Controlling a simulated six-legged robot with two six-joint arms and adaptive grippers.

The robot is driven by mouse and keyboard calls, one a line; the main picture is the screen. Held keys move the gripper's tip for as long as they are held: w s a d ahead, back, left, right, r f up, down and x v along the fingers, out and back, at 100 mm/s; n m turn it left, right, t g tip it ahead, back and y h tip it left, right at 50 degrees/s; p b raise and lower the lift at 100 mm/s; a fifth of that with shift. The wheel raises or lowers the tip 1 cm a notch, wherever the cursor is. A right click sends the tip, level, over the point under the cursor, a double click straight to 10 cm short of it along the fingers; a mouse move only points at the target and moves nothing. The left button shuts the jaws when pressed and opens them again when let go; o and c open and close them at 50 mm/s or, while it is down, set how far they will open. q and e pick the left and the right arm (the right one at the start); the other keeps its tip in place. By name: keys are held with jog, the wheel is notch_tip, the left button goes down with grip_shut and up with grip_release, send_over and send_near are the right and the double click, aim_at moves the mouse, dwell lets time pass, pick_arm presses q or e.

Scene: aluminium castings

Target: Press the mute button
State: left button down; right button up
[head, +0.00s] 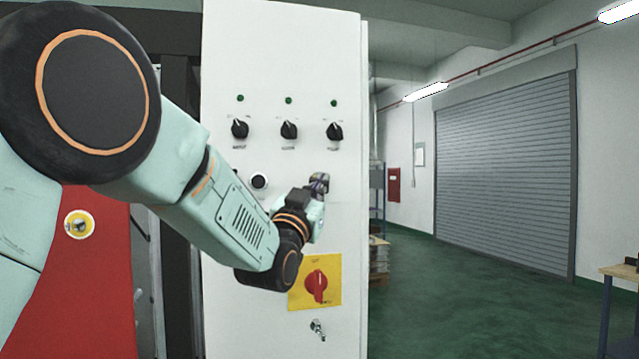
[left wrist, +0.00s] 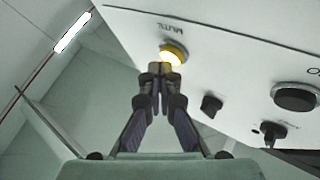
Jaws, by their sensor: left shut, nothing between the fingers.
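The mute button (left wrist: 174,53) is a round amber button with a bright, glowing face, on the white panel under the printed word MUTE in the left wrist view. My left gripper (left wrist: 157,70) is shut and empty, with its fingertips at the lower left edge of the button in that view. I cannot tell whether they touch it. In the head view my left gripper (head: 320,183) is at the right part of the white cabinet front (head: 290,55), and the mute button is hidden behind it. My right gripper is not in view.
Three black rotary knobs (head: 289,130) with green lamps sit above the gripper. A black round button (head: 259,181) is to its left. A red rotary switch (head: 317,286) on a yellow plate and a key (head: 318,329) are below. Green floor (head: 470,310) lies open on the right.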

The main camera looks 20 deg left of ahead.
pick_arm(q)
jog(key=shift+s+a+r, duration=0.1)
jog(key=shift+r, duration=0.05)
jog(key=shift+w+a, duration=0.1)
jog(key=shift+w, duration=0.25)
dwell(0.4)
jog(key=shift+a, duration=0.15)
jog(key=shift+s+d, duration=0.1)
jog(key=shift+d, duration=0.1)
dwell(0.3)
jog(key=shift+s+d+b, duration=0.4)
jog(key=shift+d+b, duration=0.05)
jog(key=shift+b, duration=0.05)
jog(key=shift+s, duration=0.1)
